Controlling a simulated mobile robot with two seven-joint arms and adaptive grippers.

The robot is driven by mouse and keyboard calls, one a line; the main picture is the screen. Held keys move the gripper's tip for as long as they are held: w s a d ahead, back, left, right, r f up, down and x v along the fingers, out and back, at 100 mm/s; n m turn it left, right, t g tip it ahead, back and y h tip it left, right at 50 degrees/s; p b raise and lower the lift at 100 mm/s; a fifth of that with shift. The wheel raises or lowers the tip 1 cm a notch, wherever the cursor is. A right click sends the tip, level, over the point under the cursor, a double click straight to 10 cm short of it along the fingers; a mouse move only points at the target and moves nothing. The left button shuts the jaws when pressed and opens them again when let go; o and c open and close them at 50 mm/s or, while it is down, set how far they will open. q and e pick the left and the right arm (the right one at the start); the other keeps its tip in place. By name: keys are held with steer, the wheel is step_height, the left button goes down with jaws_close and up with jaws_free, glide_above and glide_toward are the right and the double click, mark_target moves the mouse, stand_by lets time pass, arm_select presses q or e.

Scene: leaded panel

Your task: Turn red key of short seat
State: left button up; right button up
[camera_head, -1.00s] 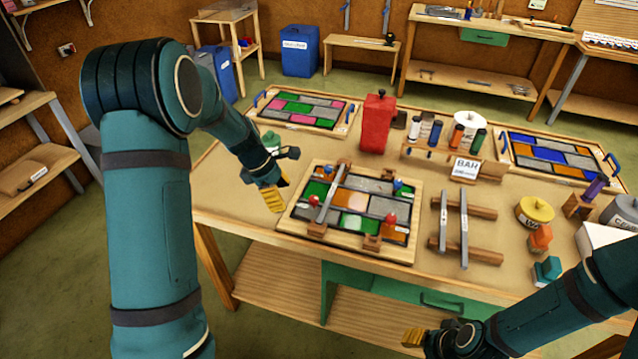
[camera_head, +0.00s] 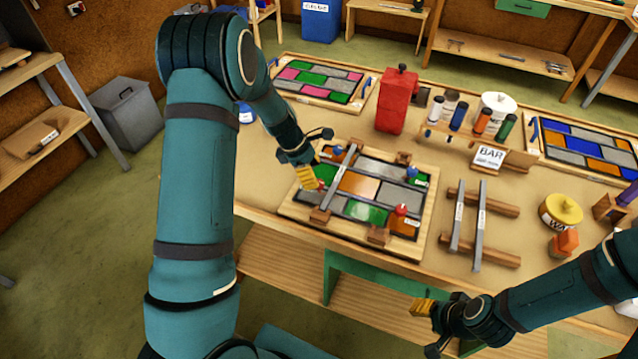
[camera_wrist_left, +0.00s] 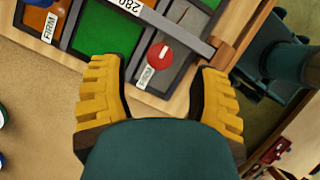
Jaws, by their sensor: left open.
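A red key also shows beside my left gripper (camera_head: 309,178) in the head view. Another red key (camera_head: 401,210) is at the panel's front right. My left gripper is open, its yellow fingers (camera_wrist_left: 160,85) short of the key and on either side. My right gripper (camera_head: 421,307) is at the table's front.
Blue keys (camera_head: 411,173) stand on the panel. A label reading FIRM (camera_wrist_left: 48,27) lies near it in the wrist view. Two bars rest on wooden strips (camera_head: 495,258) to the right. A red can (camera_head: 396,102) and a bottle rack (camera_head: 455,135) stand behind.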

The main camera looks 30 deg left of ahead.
mark_target(319, 187)
arm_select(q)
steer(key=shift+x, duration=2.25)
jaws_close()
